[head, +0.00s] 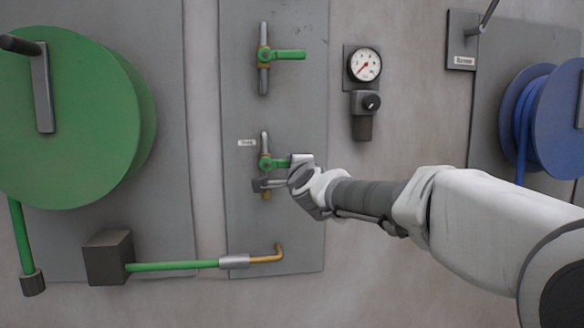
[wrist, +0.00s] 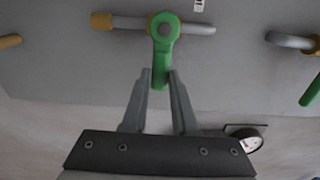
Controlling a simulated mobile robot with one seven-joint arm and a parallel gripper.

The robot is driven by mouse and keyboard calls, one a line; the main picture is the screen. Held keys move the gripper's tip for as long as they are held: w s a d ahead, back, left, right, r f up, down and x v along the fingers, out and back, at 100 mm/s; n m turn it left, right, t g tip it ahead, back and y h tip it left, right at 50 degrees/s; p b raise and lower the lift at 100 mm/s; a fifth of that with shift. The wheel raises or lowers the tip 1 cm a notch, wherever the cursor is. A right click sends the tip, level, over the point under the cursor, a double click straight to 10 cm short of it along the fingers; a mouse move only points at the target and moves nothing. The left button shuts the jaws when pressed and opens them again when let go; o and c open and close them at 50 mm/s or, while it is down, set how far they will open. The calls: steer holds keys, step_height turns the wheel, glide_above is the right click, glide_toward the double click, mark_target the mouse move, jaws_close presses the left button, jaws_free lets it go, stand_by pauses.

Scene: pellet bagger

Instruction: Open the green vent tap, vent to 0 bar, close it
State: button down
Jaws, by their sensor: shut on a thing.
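The lower green tap (head: 266,162) sits on a vertical pipe on the grey panel, beside a small white label too blurred to read. Its handle points right, across the pipe. My gripper (head: 280,173) is at this handle. In the wrist view the green handle (wrist: 164,48) runs down between the two fingers of my gripper (wrist: 160,78), which is shut on its end. The round gauge (head: 365,65) has a red needle pointing to the lower left; its figures are too small to read.
An upper green tap (head: 287,55) has its handle pointing right, across its pipe. A dark knob (head: 371,102) is below the gauge. A green hose reel (head: 85,120) is at left, a blue reel (head: 555,120) at right. A green hose (head: 175,266) runs along the bottom.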

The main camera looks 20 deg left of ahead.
steer(key=c, duration=0.7)
jaws_free()
steer(key=shift+s+d, duration=0.1)
steer(key=shift+s, duration=0.05)
